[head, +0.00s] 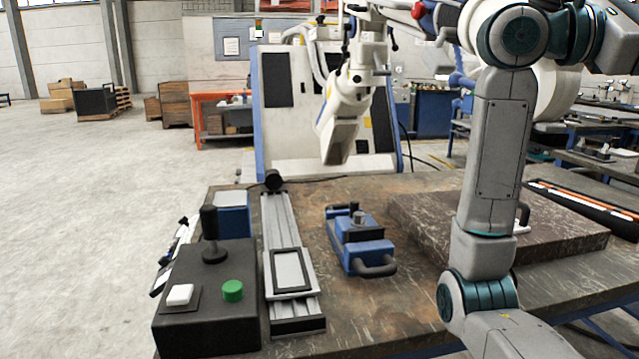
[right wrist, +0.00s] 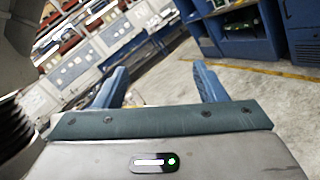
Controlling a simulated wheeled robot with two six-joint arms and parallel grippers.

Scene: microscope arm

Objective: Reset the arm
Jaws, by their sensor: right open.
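The microscope arm (head: 345,105) is a white jointed unit at the top centre of the head view. Its grey, blocky lower end hangs in the air beyond the table's far edge. A dark control box (head: 205,310) stands at the table's front left, with a black joystick (head: 210,235), a white button (head: 180,295) and a round green button (head: 233,290). My right arm rises across the right of the head view, apart from the box. In the right wrist view my right gripper (right wrist: 160,72) is open and empty, its blue fingers wide apart. My left gripper is not in view.
A linear rail with a sliding plate (head: 291,270) lies beside the box. A blue clamp-like device (head: 360,240) with a dark handle sits to its right. A dark stone slab (head: 420,225) and a long tray (head: 590,205) occupy the right. The table's front middle is bare.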

